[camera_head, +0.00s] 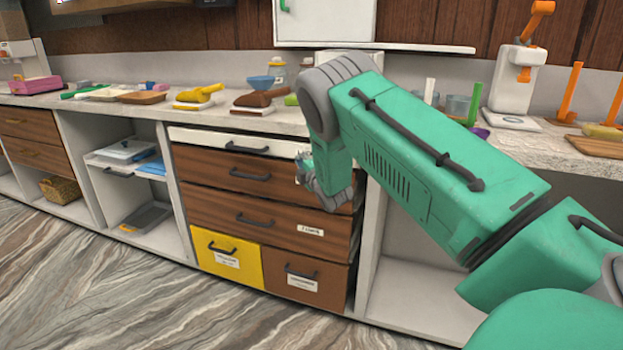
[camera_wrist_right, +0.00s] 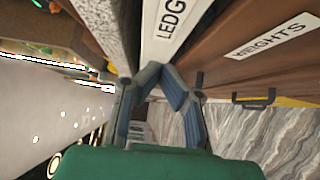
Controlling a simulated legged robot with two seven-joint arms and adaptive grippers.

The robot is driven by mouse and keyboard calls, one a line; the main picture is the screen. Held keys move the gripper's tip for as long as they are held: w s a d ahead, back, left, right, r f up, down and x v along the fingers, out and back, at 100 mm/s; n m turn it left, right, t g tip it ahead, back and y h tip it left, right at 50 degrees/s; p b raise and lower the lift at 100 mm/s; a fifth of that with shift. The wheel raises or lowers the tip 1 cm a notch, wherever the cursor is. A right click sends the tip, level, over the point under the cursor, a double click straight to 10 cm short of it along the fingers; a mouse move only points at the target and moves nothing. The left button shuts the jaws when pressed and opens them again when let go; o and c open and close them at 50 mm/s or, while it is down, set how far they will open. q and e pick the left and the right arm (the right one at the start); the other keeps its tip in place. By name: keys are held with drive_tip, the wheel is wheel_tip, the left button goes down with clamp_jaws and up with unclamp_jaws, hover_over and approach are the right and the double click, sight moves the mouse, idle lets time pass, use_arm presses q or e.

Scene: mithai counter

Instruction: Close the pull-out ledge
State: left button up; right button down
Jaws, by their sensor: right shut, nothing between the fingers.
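The pull-out ledge (camera_head: 215,138) has a white front with a dark handle, just under the counter top and above the brown drawers in the head view. It looks close to flush with the drawer fronts; I cannot tell whether a small gap remains. In the right wrist view its white front (camera_wrist_right: 152,45) bears a label starting "LEDG". My right gripper (camera_head: 304,168) is at the right end of the ledge front, partly hidden by my arm. Its fingers (camera_wrist_right: 165,74) are shut and empty, with the tips close to the ledge front; contact is unclear. My left gripper is not in view.
Brown drawers (camera_head: 225,172) with dark handles lie below the ledge, above a yellow drawer (camera_head: 228,262). Open shelves stand left and right of the drawers. The counter top (camera_head: 215,118) holds bowls, sweets and tools. The marbled floor in front is clear.

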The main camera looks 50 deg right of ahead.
drive_tip(key=w+a+p+v, duration=0.1)
drive_tip(key=p+v, duration=0.1)
drive_tip(key=v, duration=0.8)
drive_tip(key=s+a+f+m+g+y+p, duration=0.15)
drive_tip(key=s+a+f+m+g, duration=0.25)
drive_tip(key=s+a+f, duration=0.4)
drive_tip(key=s+a+f+m+g+y+p, duration=0.1)
drive_tip(key=s+a+f+m+g+y, duration=0.2)
drive_tip(key=s+a+f, duration=0.55)
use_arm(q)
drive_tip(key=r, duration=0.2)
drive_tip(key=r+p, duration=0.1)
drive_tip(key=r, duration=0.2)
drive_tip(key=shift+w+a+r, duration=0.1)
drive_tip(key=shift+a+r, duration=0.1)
use_arm(e)
drive_tip(key=s+a+f+m+g+y, duration=0.1)
drive_tip(key=s+a+f+m+g, duration=0.1)
drive_tip(key=s+a, duration=0.5)
drive_tip(key=s+a+f+m+g+y, duration=0.1)
drive_tip(key=s+a+f+m+g, duration=0.2)
drive_tip(key=s, duration=1.1)
drive_tip(key=a+m+g, duration=0.1)
drive_tip(key=a+g, duration=0.2)
drive_tip(key=g, duration=0.1)
drive_tip(key=shift+s+a, duration=0.35)
drive_tip(key=shift+a, duration=0.05)
